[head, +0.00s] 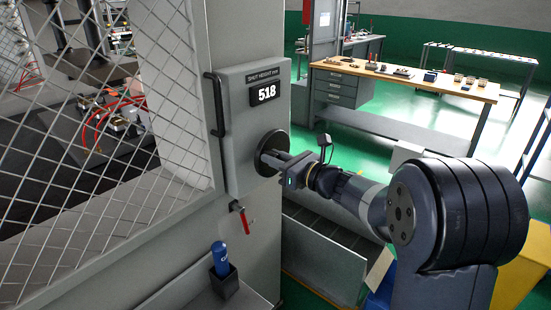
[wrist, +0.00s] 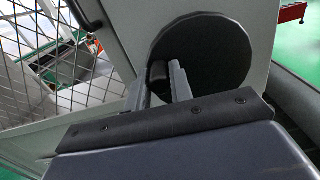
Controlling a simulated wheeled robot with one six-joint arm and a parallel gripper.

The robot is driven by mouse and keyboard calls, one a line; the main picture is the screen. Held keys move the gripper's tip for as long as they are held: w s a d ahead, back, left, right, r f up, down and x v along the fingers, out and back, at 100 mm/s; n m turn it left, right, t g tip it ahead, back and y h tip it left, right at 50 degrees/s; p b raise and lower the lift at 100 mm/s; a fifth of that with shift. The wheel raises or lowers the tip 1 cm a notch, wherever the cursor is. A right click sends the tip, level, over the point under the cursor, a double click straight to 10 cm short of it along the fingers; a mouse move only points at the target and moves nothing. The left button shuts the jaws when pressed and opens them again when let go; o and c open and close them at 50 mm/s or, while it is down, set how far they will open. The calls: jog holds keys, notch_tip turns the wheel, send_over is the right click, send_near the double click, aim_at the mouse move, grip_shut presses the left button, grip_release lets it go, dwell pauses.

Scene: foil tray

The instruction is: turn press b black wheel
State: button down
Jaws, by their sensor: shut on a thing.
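My gripper (head: 287,163) reaches the wheel from the right. In the wrist view the wheel (wrist: 215,55) fills the upper middle, and my gripper (wrist: 163,80) is shut on the wheel's short dark handle (wrist: 158,72), left of the disc's centre. The fingers hide part of the handle and of the wheel's lower left.
A black bar handle (head: 214,104) and a wire mesh guard (head: 90,160) are left of the wheel. A red lever (head: 244,218) hangs below, above a blue bottle (head: 220,257) in a holder. A workbench (head: 400,80) stands at the back right, with open green floor around it.

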jog(key=shift+w+d+r+m+p, duration=0.1)
jog(key=shift+r+m+p, duration=0.35)
jog(key=shift+p, duration=0.25)
jog(key=shift+f+m, duration=0.1)
jog(key=shift+m, duration=0.25)
jog(key=c, duration=1.3)
grip_release()
jog(key=shift+o, duration=0.2)
